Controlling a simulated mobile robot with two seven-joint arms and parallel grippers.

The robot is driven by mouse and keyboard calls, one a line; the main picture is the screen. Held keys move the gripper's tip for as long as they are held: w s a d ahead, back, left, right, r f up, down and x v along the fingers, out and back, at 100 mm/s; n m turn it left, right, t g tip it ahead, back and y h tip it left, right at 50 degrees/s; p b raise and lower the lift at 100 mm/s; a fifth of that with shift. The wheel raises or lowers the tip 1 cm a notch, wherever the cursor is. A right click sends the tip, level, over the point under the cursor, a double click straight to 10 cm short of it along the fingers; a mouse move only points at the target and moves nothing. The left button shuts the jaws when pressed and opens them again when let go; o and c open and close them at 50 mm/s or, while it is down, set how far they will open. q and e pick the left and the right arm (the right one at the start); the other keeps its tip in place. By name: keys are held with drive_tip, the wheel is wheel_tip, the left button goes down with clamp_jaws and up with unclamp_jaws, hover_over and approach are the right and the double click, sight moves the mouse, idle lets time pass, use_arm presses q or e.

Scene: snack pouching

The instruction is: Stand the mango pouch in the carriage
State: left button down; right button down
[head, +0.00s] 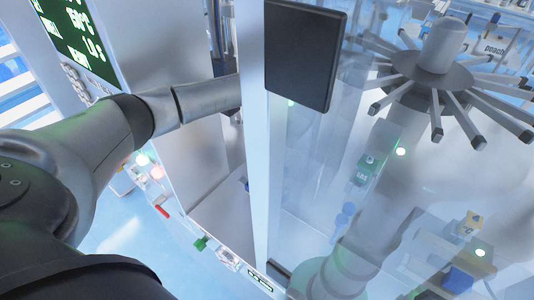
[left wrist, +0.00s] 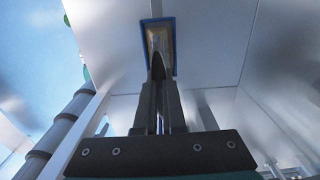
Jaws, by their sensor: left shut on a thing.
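My left gripper (left wrist: 157,66) points away from the camera in the left wrist view. Its fingers are close together and shut on a narrow thing at the tips, most likely the mango pouch; it is mostly hidden and no label shows. A small blue-rimmed rectangle with a tan inside (left wrist: 171,44) lies around and behind the fingertips. I cannot tell whether it is the carriage or how it touches the held thing. In the head view my left arm reaches right, and its gripper is hidden behind a pale upright post. My right gripper is not in view.
A dark flat panel (head: 306,52) and the pale post (head: 256,130) stand close by the arm. Glassy panes cover the right side. A hub with several radiating arms (head: 434,70) stands beyond. A green-lit display (head: 70,28) is at upper left. Pale walls surround the gripper.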

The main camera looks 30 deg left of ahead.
use_arm(q)
drive_tip(key=shift+f+b, duration=0.35)
drive_tip(key=shift+f, duration=1.25)
drive_tip(key=c, duration=0.9)
unclamp_jaws()
wheel_tip(320, 180, up, 15)
drive_tip(key=shift+r, duration=0.15)
